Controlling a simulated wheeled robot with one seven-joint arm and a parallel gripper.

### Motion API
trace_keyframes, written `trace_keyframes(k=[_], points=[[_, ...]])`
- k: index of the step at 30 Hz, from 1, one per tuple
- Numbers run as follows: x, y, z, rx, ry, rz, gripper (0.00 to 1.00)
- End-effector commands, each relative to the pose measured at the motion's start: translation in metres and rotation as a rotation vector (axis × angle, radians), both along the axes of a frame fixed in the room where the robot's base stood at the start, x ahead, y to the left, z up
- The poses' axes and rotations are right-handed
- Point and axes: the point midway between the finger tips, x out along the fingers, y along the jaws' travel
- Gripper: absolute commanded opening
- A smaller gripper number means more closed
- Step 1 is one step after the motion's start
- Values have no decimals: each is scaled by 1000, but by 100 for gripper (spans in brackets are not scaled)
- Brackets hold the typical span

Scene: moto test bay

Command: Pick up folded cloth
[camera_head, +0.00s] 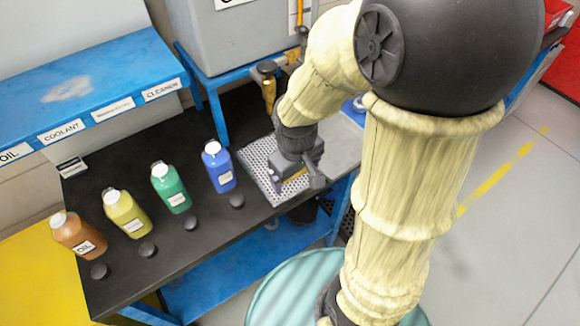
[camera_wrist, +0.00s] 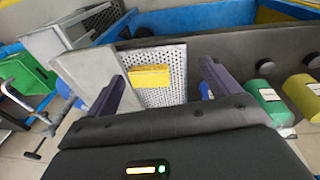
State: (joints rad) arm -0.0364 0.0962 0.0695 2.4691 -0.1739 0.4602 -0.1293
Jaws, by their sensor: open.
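The folded cloth is a small yellow block lying on a perforated metal plate (camera_head: 256,161). In the wrist view the cloth (camera_wrist: 149,76) shows whole between my two fingers, beyond their tips, with the plate (camera_wrist: 158,99) around it. In the head view only a yellow sliver of the cloth (camera_head: 296,175) shows, mostly hidden by my gripper (camera_head: 298,183). My gripper, also in the wrist view (camera_wrist: 163,68), is open and empty, above the plate. I cannot tell the exact gap to the cloth.
Orange, yellow, green and blue bottles (camera_head: 219,167) stand left of the plate on the black bench (camera_head: 180,255), with black caps in front. A grey tank (camera_head: 245,35) on a blue stand is behind. A teal drum (camera_head: 290,290) stands in front.

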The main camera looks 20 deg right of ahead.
Motion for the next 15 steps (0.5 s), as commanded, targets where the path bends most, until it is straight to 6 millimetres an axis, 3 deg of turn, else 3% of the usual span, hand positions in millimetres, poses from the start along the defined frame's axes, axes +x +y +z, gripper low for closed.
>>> trace_keyframes(k=[9, 15], points=[[68, 47, 4, -394, 298, 1071, 88], [101, 67, 6, -553, 379, 1396, 88]])
